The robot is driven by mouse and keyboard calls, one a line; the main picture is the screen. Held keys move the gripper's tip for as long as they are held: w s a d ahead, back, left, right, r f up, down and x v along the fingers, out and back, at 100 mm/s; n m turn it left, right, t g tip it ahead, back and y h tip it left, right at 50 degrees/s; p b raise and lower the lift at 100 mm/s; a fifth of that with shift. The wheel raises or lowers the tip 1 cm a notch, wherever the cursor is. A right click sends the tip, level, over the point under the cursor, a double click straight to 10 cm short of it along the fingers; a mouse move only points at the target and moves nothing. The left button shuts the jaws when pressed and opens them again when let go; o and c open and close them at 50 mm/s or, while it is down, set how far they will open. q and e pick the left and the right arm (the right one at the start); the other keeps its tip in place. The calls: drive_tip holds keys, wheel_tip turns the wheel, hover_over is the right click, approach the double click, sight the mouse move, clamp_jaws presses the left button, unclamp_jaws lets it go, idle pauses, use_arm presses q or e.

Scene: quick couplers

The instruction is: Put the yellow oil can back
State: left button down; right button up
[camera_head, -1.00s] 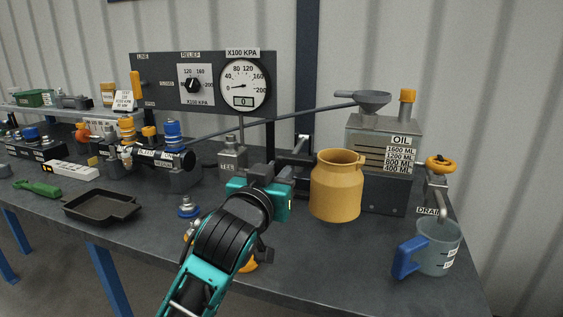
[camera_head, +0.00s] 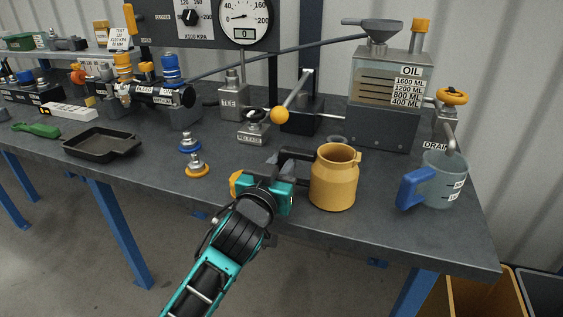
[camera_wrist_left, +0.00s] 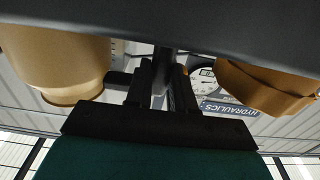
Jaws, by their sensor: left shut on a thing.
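The yellow oil can (camera_head: 334,180), a jug with an open top and a dark handle on its left, is upright near the front of the bench. I cannot tell whether its base touches the bench. My left gripper (camera_head: 294,170) is just left of the can, shut on its handle. In the left wrist view the can (camera_wrist_left: 58,62) fills the left, and the dark fingers (camera_wrist_left: 162,85) close on the handle, whose grip is mostly hidden. My right gripper is not in view.
The oil tank (camera_head: 385,105) stands behind the can. A clear cup with a blue handle (camera_head: 442,180) stands to its right. Blue (camera_head: 190,143) and orange (camera_head: 197,168) couplers lie left of my gripper. An orange object (camera_head: 236,184) shows beside the gripper. The bench's front edge (camera_head: 380,252) is close.

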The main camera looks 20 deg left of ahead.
use_arm(q)
drive_tip(key=shift+r, duration=0.15)
drive_tip(key=c, duration=1)
unclamp_jaws()
drive_tip(key=shift+f, duration=0.2)
drive_tip(key=shift+o, duration=0.2)
